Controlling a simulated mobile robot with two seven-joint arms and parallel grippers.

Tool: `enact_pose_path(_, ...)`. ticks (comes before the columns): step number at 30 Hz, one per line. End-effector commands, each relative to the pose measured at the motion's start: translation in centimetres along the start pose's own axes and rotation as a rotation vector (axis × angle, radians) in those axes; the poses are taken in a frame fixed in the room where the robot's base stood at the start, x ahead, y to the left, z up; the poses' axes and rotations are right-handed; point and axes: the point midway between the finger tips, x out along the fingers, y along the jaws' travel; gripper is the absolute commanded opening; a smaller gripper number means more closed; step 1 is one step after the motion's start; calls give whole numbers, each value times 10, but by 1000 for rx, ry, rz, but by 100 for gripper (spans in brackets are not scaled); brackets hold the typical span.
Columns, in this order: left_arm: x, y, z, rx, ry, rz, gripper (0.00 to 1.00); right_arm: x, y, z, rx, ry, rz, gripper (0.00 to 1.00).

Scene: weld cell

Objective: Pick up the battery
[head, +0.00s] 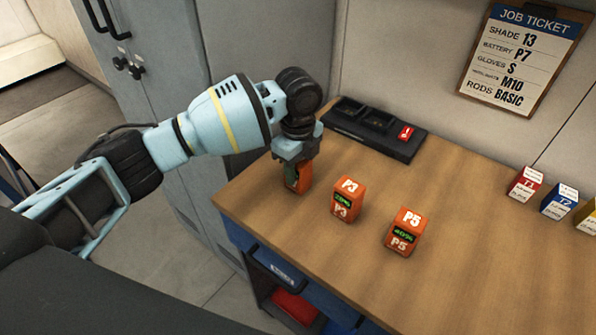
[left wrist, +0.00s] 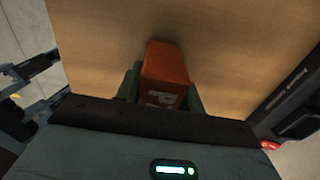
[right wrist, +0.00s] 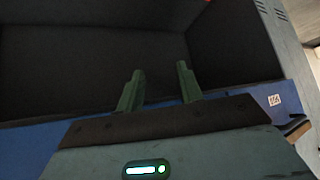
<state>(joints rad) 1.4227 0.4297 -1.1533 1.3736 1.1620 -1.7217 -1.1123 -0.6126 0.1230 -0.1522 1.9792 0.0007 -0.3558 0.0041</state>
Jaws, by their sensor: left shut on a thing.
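My left gripper (head: 297,165) points down and is shut on an orange battery (head: 290,187) near the bench's left edge. In the left wrist view this battery (left wrist: 165,72) sits between the green fingers, and only a "P" of its label shows. I cannot tell whether it touches the bench. An orange battery marked P3 (head: 347,199) stands just right of it. Another marked P5 (head: 404,232) stands farther right. My right gripper (right wrist: 160,85) is open and empty in the right wrist view, in front of a dark, bin-like space.
A black charger (head: 375,132) with a red warning tag lies behind the batteries. Several small boxes (head: 525,184) stand at the right. A job ticket (head: 525,55) on the wall reads battery P7. The wooden bench (head: 470,260) is clear at front right.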

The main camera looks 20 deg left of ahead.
Motion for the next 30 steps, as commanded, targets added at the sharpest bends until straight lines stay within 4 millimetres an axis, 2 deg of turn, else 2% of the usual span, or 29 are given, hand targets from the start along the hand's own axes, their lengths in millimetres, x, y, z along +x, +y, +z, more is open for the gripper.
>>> enact_pose_path(8,-6,-1,0,0,0,-2,5,0,-1,0,6,0,0,36)
enact_pose_path(13,-22,-1,0,0,1,-3,5,1,-3,0,14,0,1,36)
enact_pose_path(16,-39,-1,0,1,2,-5,5,1,-4,1,16,-2,0,36)
enact_pose_path(30,-48,88,-45,4,-1,-6,5,-4,3,-26,-7,47,7,36)
